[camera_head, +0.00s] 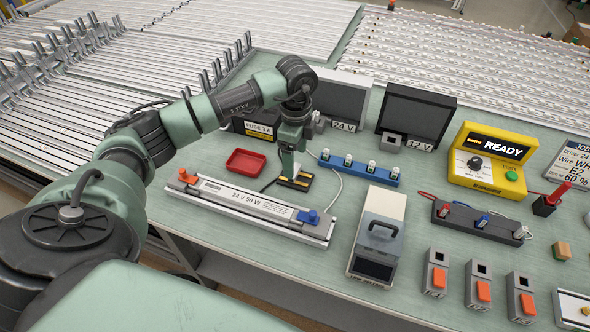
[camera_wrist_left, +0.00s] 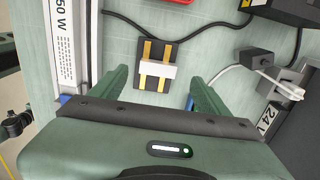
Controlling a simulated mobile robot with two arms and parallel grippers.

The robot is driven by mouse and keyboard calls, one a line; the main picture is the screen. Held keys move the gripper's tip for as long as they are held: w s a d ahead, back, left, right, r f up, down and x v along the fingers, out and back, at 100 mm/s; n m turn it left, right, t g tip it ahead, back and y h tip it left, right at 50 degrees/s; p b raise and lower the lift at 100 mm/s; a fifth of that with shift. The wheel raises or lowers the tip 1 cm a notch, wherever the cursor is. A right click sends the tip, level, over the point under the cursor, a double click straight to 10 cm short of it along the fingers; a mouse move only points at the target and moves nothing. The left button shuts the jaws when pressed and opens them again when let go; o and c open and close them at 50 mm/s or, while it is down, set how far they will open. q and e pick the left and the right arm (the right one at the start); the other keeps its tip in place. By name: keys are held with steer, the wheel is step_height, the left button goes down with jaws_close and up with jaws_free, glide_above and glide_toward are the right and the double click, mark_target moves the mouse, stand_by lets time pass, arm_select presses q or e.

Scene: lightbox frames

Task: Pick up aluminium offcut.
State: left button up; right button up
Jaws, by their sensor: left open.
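A small pale, silvery bar, which looks like the aluminium offcut (camera_wrist_left: 158,69), lies across two brass strips on a black block (camera_wrist_left: 152,85) in the left wrist view. In the head view the black block (camera_head: 302,184) stands on the green bench, and I cannot make out the bar behind my gripper. My left gripper (camera_head: 289,166) points down over the block. In the left wrist view its fingers (camera_wrist_left: 159,78) are open, one on each side of the block and bar, with nothing between them held. My right gripper is not in view.
A long 24 V 50 W unit (camera_head: 250,208) lies in front of the block. A red tray (camera_head: 246,162) is to its left, a blue terminal strip (camera_head: 360,168) to its right. A grey box with a handle (camera_head: 379,233) stands nearer. Dark cables run beside the block.

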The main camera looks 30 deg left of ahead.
mark_target(295, 170)
arm_select(q)
step_height(295, 170, down, 4)
steer(key=shift+s+p, duration=0.15)
steer(key=shift+p, duration=0.35)
steer(key=c, duration=1.4)
steer(key=shift+r, duration=0.15)
